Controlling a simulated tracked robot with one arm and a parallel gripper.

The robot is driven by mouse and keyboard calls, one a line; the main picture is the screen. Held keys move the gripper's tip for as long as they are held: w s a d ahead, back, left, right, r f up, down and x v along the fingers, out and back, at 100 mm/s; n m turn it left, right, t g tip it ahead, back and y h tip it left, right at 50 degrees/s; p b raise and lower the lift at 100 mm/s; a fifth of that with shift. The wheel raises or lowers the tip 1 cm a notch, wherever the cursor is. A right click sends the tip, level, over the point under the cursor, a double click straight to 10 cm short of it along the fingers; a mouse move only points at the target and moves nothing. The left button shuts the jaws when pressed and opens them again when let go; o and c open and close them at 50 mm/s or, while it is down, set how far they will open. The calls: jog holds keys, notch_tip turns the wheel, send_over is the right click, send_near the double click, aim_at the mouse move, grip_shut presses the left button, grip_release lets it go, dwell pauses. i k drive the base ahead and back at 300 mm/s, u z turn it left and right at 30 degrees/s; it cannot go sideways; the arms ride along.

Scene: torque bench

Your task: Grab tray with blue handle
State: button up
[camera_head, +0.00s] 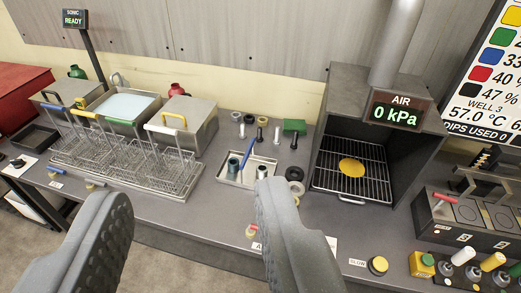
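A wire tray with a blue handle (53,106) is the leftmost in a row of wire baskets at the left of the bench. Its mesh body overlaps the neighbouring baskets in the picture, so its exact edges are hard to tell. Beside it are a wire basket with a yellow handle (84,113) and one with a white handle (160,129). My gripper (192,191) is open and empty in the foreground. Its two grey fingers are wide apart. The blue-handled tray is up and to the left of it, beyond the left finger.
Metal tanks (203,128) stand behind the baskets. A shallow metal tray (230,177) with small parts and a blue rod (246,153) lies mid-bench. A metal hood (330,120) with a wire rack is at right. A yellow button (378,265) sits at the front edge.

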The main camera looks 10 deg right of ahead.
aim_at(246, 178)
jog(key=z, duration=0.1)
jog(key=i, duration=1.1)
jog(key=z, duration=0.1)
